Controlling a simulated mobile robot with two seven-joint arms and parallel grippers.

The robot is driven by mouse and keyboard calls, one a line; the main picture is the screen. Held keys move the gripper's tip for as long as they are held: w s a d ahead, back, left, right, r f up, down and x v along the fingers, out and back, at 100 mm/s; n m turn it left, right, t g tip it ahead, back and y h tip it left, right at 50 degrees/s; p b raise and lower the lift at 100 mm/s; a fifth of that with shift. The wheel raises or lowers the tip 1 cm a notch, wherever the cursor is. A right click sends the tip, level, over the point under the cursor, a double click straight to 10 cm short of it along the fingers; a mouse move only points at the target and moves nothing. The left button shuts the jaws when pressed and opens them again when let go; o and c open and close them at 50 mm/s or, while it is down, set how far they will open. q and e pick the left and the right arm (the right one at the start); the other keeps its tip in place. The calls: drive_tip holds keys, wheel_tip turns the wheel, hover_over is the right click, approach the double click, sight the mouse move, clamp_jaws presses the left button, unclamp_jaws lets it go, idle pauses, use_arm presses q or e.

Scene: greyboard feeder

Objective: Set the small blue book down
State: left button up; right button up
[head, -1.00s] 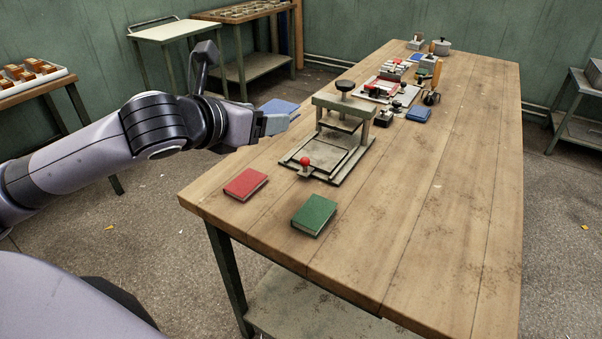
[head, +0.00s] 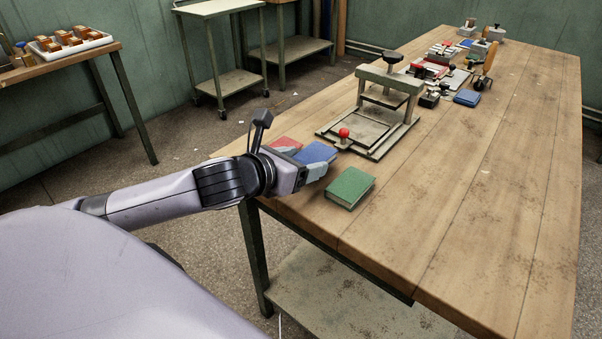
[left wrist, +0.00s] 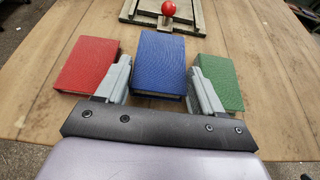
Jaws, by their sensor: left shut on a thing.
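The small blue book (head: 316,153) is between the fingers of my left gripper (head: 314,170), near the front left corner of the wooden table. In the left wrist view the blue book (left wrist: 160,64) sits between the two grey fingers (left wrist: 160,88), with a red book (left wrist: 88,64) on its left and a green book (left wrist: 218,80) on its right. In the head view the red book (head: 284,145) is partly hidden behind my gripper and the green book (head: 350,187) lies to the right. I cannot tell whether the blue book touches the tabletop. My right gripper is not in view.
A press with a red knob (head: 344,132) stands on the table just beyond the books. Another blue book (head: 467,97) and several tools lie farther back. The right side of the wooden table (head: 480,200) is clear.

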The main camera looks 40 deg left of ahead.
use_arm(q)
drive_tip(key=shift+f, duration=0.95)
drive_tip(key=shift+f, duration=0.1)
drive_tip(key=shift+f, duration=0.15)
drive_tip(key=o, duration=1.1)
drive_tip(key=shift+c, duration=0.2)
